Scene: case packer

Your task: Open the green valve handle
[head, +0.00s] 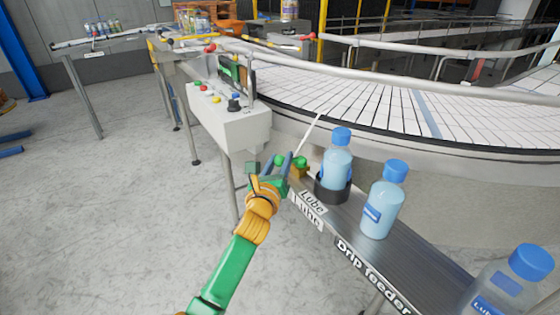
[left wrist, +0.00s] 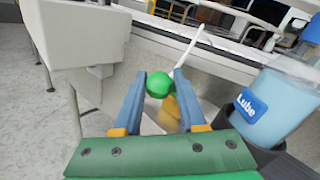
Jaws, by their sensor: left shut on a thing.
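The green valve handle shows a round green ball end between the blue fingers of my left gripper (head: 280,162). In the left wrist view the green ball (left wrist: 159,84) sits between the fingertips of my left gripper (left wrist: 160,80), which is shut on it. A brass-coloured valve body (head: 300,173) is just right of the fingers in the head view, with another green part (head: 301,161) on top. The brass body also shows in the left wrist view (left wrist: 171,108), partly hidden by the right finger. My right gripper is in neither view.
A blue-capped bottle (head: 337,158) stands in a black holder on the lube drip feeder (head: 395,262), close right of my gripper. Another bottle (head: 381,200) stands nearer. A thin white rod (head: 308,132) rises behind the valve. A grey control box (head: 232,127) is at the left; the floor there is clear.

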